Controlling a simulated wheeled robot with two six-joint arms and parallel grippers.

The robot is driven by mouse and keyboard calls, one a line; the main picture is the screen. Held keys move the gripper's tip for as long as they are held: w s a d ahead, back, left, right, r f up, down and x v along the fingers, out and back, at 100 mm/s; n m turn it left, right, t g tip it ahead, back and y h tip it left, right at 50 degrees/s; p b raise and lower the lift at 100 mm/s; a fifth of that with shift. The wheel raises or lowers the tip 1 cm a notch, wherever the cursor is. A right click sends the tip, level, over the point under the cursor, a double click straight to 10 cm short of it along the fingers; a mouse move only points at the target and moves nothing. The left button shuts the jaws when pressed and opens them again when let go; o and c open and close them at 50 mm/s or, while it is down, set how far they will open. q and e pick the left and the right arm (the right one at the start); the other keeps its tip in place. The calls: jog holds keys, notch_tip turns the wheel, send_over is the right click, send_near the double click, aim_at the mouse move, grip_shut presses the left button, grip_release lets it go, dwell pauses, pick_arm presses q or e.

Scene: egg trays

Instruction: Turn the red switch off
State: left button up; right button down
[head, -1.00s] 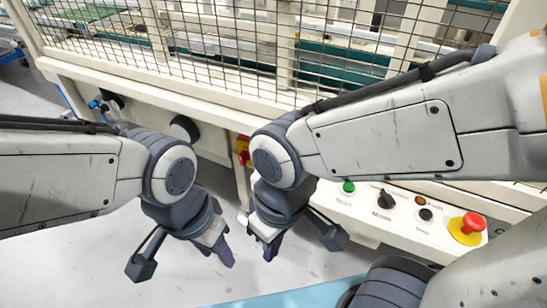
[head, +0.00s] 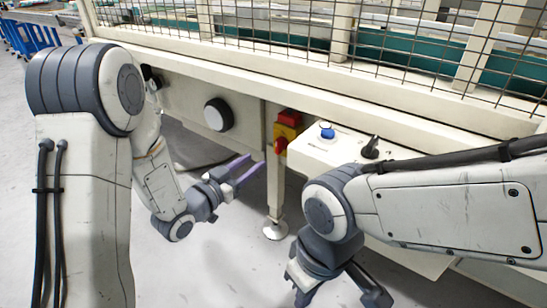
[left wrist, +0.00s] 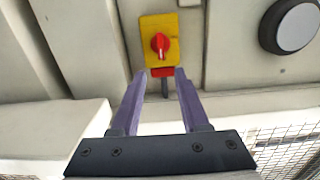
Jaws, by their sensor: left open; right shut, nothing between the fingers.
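The red switch (head: 281,146) is a rotary knob on a yellow plate on the machine's cream frame. In the left wrist view the knob (left wrist: 160,44) shows a white mark running roughly along the picture's vertical. My left gripper (head: 255,161) is open, its two purple fingers pointing at the switch from the left in the head view. In the left wrist view its fingertips (left wrist: 162,72) lie apart, just below the knob in the picture, and the knob is not between them. My right gripper (head: 302,296) is shut and empty, low in the head view and partly cut off.
A white control box (head: 345,150) with a blue button (head: 327,130) and a black selector stands right of the switch. A round black-and-white knob (head: 217,114) sits to its left. A machine leg (head: 275,200) stands below. Wire mesh runs above.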

aim_at(276, 142)
pick_arm(q)
jog(key=b+x, duration=0.3)
jog(key=x, duration=0.6)
jog(key=shift+a+r, duration=0.1)
jog(key=shift+w+d, duration=0.35)
jog(key=shift+w, duration=0.2)
jog(key=shift+r, duration=0.1)
grip_shut()
